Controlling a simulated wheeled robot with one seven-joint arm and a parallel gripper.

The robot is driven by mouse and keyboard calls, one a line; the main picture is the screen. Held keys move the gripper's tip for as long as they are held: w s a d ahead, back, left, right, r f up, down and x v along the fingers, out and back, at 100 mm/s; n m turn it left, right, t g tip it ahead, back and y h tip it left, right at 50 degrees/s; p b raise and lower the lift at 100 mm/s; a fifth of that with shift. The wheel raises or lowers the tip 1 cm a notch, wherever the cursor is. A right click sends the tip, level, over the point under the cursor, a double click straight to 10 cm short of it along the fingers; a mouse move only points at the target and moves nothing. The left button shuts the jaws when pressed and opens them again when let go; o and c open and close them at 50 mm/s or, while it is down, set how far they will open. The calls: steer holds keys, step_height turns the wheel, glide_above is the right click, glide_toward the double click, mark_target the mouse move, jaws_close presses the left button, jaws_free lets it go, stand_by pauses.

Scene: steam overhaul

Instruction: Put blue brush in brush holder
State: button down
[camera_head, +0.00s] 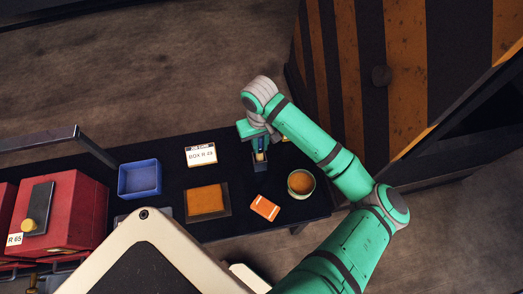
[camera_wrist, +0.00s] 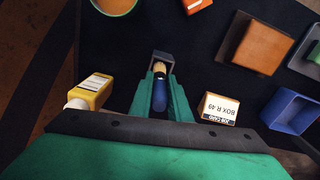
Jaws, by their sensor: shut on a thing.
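The blue brush (camera_wrist: 160,99) is between the fingers of my gripper (camera_wrist: 160,88), which is shut on its blue handle. Its pale ferrule end points away from my wrist, toward the brush holder. The brush holder (camera_wrist: 164,55) is a small dark square box in line with the brush. In the head view the holder (camera_head: 260,166) stands on the black table, below my gripper (camera_head: 260,143). The brush's lower end overlaps the holder's opening in both views. I cannot tell how far inside it is.
A yellow bottle (camera_wrist: 88,93) is close beside my gripper.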

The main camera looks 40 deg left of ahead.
mark_target(260, 155)
steer(key=shift+s+a+f, duration=0.1)
steer(key=shift+s+f, duration=0.05)
steer(key=shift+f, duration=2)
steer(key=c, duration=1.7)
jaws_free()
steer(key=shift+o, duration=0.2)
step_height(260, 155, up, 12)
steer(key=shift+r, duration=0.2)
